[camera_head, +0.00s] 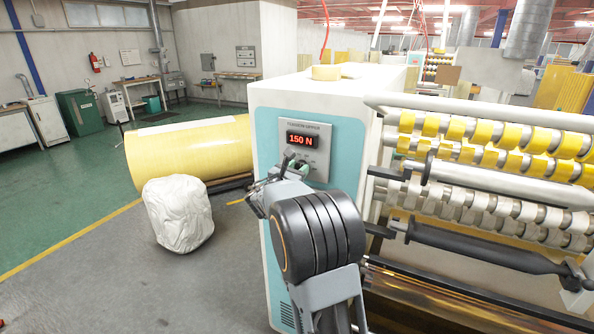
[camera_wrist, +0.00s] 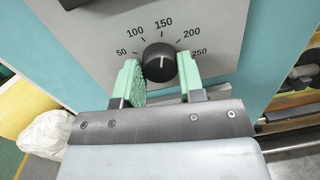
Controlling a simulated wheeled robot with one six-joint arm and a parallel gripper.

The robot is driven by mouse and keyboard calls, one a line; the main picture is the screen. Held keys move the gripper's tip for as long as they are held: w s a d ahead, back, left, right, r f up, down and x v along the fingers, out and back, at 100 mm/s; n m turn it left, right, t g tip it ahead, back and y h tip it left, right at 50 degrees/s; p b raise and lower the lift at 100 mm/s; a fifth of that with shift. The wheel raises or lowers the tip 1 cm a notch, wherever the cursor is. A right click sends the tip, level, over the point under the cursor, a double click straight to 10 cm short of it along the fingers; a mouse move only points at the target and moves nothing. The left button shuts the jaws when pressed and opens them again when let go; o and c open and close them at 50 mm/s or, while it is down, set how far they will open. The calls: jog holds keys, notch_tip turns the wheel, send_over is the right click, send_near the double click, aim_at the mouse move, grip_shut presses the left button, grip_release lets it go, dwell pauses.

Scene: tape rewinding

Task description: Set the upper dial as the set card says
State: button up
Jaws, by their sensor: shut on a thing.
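The upper dial (camera_wrist: 158,63) is a round black knob on a grey panel, with marks from 50 to 250 around it. Its white pointer line points up, at about 150. My gripper (camera_wrist: 160,74) has its green fingers on the knob's left and right sides, shut on it. In the head view my gripper (camera_head: 301,167) is at the panel (camera_head: 319,152), and the arm mostly hides the knob there. The red display (camera_head: 301,140) above reads 150 N. I cannot make out a set card in either view.
The panel is on the end face of a white and teal machine (camera_head: 264,122). Rollers with yellow and white tape (camera_head: 485,145) lie to the right. A yellow roll (camera_head: 190,150) and a white wrapped bundle (camera_head: 178,213) are on the floor to the left. Grey floor is clear in front.

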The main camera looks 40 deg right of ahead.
jog(key=shift+f, duration=0.15)
jog(key=o, duration=0.9)
jog(key=b+v, duration=0.3)
jog(key=v, duration=1)
jog(key=shift+s+a, duration=0.2)
jog(key=shift+a, duration=0.15)
